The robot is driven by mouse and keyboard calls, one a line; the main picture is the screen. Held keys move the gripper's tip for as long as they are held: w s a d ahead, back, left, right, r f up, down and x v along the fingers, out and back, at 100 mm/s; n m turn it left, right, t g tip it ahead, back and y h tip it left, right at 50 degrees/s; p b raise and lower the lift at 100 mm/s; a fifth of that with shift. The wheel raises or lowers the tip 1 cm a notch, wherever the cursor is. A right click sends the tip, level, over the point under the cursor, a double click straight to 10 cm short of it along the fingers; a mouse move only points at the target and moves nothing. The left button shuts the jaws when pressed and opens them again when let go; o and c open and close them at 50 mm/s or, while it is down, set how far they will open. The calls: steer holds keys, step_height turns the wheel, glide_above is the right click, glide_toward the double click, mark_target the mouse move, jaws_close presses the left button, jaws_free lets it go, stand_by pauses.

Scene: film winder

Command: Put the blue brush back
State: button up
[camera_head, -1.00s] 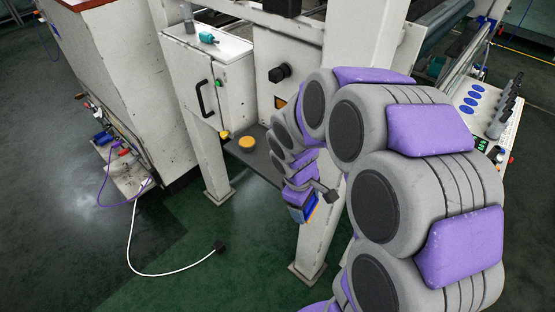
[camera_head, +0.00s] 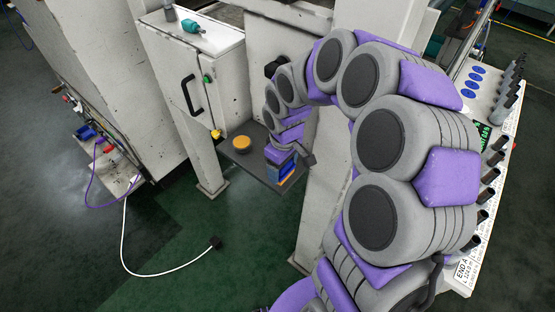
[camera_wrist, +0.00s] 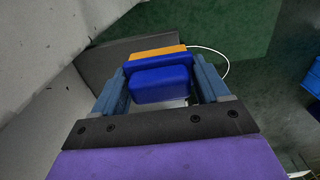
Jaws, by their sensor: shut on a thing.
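The blue brush (camera_wrist: 160,82) is between the two blue-grey fingers of my gripper (camera_wrist: 163,68) in the wrist view. An orange strip (camera_wrist: 157,53) shows along its far side. My gripper is shut on it. In the head view, the brush (camera_head: 287,175) hangs below my gripper (camera_head: 280,158), at the right part of a dark grey shelf (camera_head: 262,168) under the machine. I cannot tell whether the brush touches the shelf. The shelf also shows beyond the brush in the wrist view (camera_wrist: 105,62).
A round yellow-orange thing (camera_head: 241,145) sits on the shelf, left of my gripper. A white cabinet (camera_head: 195,85) stands behind it. A white machine leg (camera_head: 318,210) is close to my arm. A white cable (camera_head: 165,272) lies on the green floor. Several dark pegs (camera_head: 505,100) line the right-hand panel.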

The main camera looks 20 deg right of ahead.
steer(key=w, duration=0.5)
steer(key=shift+w+f, duration=0.2)
steer(key=shift+f, duration=0.1)
step_height(320, 180, down, 4)
steer(key=shift+w+d+r+b, duration=0.1)
steer(key=shift+w+r+b, duration=0.1)
steer(key=shift+b, duration=0.4)
steer(key=shift+s+r, duration=0.1)
steer(key=o, duration=1)
